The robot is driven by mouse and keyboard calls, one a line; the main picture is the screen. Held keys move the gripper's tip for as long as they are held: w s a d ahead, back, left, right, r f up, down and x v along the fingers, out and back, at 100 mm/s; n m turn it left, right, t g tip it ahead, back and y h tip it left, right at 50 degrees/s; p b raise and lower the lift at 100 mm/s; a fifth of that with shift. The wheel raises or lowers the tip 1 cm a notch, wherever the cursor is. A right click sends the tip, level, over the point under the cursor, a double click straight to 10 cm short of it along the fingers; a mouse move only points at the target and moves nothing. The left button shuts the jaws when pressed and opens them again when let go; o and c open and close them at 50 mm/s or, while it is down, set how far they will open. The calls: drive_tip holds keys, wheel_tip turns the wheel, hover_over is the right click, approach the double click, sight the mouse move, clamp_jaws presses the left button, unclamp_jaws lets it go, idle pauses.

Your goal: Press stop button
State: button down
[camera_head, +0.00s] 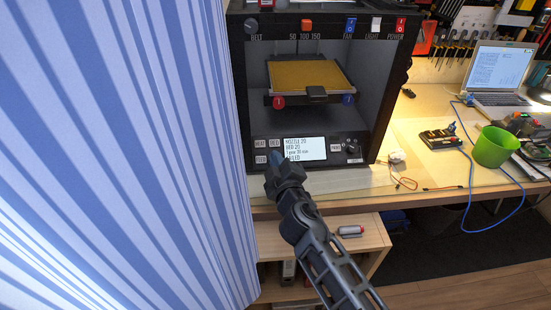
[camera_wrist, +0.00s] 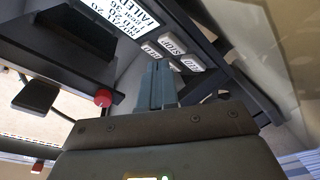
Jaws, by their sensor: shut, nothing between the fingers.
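The stop button (camera_wrist: 172,43) is a pale key with dark lettering on the printer's front panel, clear in the wrist view. In the head view my gripper appears to cover it. My gripper (camera_head: 273,161) is shut and empty, its tip in front of the lower left of the panel. In the wrist view the closed blue-grey fingers (camera_wrist: 156,72) point at the button cluster. Their tip appears beside the stop button, close to a neighbouring key (camera_wrist: 150,50). I cannot tell whether the tip touches the panel.
The printer's screen (camera_head: 305,149) reads FAILED, right of the keys. Another key (camera_wrist: 193,63) sits beside the stop button. A red knob (camera_head: 278,101) is above. A striped blue-white surface (camera_head: 130,150) fills the left. A green cup (camera_head: 493,147) and laptop (camera_head: 497,75) stand right.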

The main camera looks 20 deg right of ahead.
drive_tip(key=shift+f, duration=0.1)
idle(0.6)
drive_tip(key=shift+w+d+f+b, duration=0.1)
drive_tip(key=shift+w+f+b, duration=0.15)
drive_tip(key=shift+b, duration=0.2)
drive_tip(key=shift+w+d+f+b, duration=0.1)
drive_tip(key=shift+f+b, duration=0.1)
drive_tip(key=shift+b, duration=0.2)
idle(0.4)
drive_tip(key=shift+w+d+f+b, duration=0.1)
drive_tip(key=shift+d+f+b, duration=0.05)
drive_tip(key=shift+d+b, duration=0.3)
idle(0.7)
drive_tip(key=shift+a, duration=0.25)
drive_tip(key=shift+r, duration=0.2)
drive_tip(key=shift+s+a+r+p, duration=0.2)
drive_tip(key=shift+s+r+p, duration=0.45)
drive_tip(key=shift+p, duration=0.45)
drive_tip(key=shift+s+a+r+p, duration=0.2)
drive_tip(key=shift+s+r+p, duration=0.2)
drive_tip(key=shift+r, duration=0.1)
drive_tip(key=shift+s+a+r+p, duration=0.15)
drive_tip(key=shift+s+r+p, duration=0.1)
drive_tip(key=shift+r+p, duration=0.15)
drive_tip(key=shift+s+a+r, duration=0.15)
drive_tip(key=shift+s+r, duration=0.05)
drive_tip(key=shift+s, duration=0.1)
